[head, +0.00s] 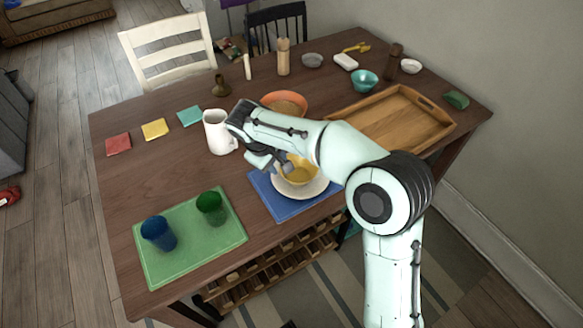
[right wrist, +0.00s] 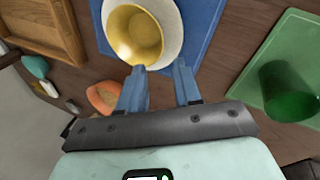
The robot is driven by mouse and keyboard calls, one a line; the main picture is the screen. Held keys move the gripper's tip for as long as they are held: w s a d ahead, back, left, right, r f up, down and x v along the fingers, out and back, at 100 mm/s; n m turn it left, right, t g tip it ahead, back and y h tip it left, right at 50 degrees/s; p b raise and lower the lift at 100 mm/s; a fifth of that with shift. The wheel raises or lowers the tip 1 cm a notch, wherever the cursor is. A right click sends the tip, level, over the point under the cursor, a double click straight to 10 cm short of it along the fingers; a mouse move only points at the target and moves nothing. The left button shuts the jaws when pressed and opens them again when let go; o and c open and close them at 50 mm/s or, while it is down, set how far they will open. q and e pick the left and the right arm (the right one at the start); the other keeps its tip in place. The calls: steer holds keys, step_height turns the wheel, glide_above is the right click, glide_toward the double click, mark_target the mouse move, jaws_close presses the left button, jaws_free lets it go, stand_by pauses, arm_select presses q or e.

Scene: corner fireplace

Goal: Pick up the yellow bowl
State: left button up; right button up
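The yellow bowl (head: 301,174) sits on a white plate (head: 309,190), which lies on a blue placemat (head: 283,208) at the table's near edge. My right arm covers part of the bowl in the head view. My right gripper (head: 272,164) is at the left side of the bowl. In the right wrist view its two blue fingers (right wrist: 160,78) are apart with nothing between them. The bowl (right wrist: 137,34) is just beyond the fingertips, closest to the left finger; I cannot tell whether they touch. My left gripper is not in view.
A white mug (head: 218,132) stands close to my right gripper. An orange bowl (head: 285,103) is behind my arm, and a wooden tray (head: 437,127) lies to the right. A green mat (head: 190,250) holds a blue cup (head: 158,233) and a green cup (head: 212,207).

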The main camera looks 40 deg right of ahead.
glide_above(288, 179)
steer(key=a, duration=0.2)
steer(key=f, duration=0.6)
steer(key=shift+s+b, duration=0.25)
steer(key=shift+b, duration=0.1)
steer(key=shift+w+x, duration=0.1)
steer(key=shift+x, duration=1.4)
steer(key=shift+w+x, duration=0.15)
steer(key=shift+x, duration=1.3)
steer(key=shift+d+r, duration=0.1)
jaws_close()
